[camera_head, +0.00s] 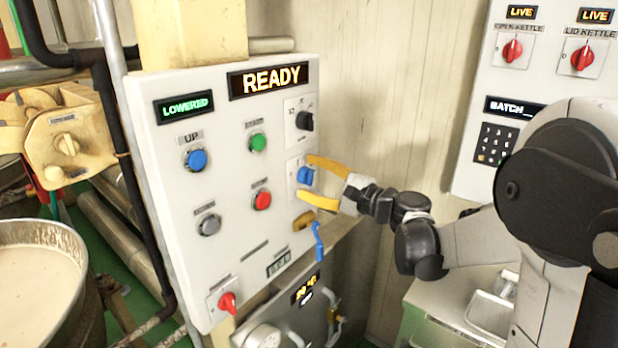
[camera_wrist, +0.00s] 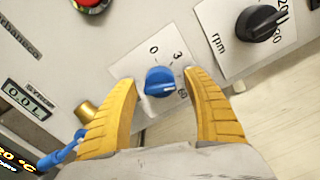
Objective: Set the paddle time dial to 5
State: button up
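A blue dial (camera_wrist: 160,82) sits on a white plate marked 0, 3 and what looks like 60. Its title and exact pointer setting are not clear. In the head view the blue dial (camera_head: 305,176) is at the right edge of the control panel, below a black dial. My gripper (camera_wrist: 160,78) is open, with one yellow finger on each side of the blue dial and gaps visible between fingers and dial. The gripper (camera_head: 307,177) also shows at the panel's right edge in the head view. Depth contact with the plate cannot be told.
The black rpm dial (camera_wrist: 262,22) is close to the right finger; a brass fitting (camera_wrist: 87,111) with a blue lever is near the left one. The panel (camera_head: 228,185) also carries blue, green, red and grey buttons and a red switch (camera_head: 227,302).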

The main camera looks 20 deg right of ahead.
jog(key=v, duration=1.2)
dwell(0.3)
jog(key=s+a+f+n+g+h, duration=0.4)
jog(key=s+a+f+n+g, duration=0.25)
jog(key=s+a+f, duration=0.35)
jog(key=s+d+f+n+h, duration=0.2)
jog(key=s+n+h, duration=0.4)
jog(key=s+n, duration=0.3)
jog(key=shift+s+d+g+h, duration=0.3)
jog(key=shift+s+d+g, duration=0.2)
jog(key=shift+s, duration=0.25)
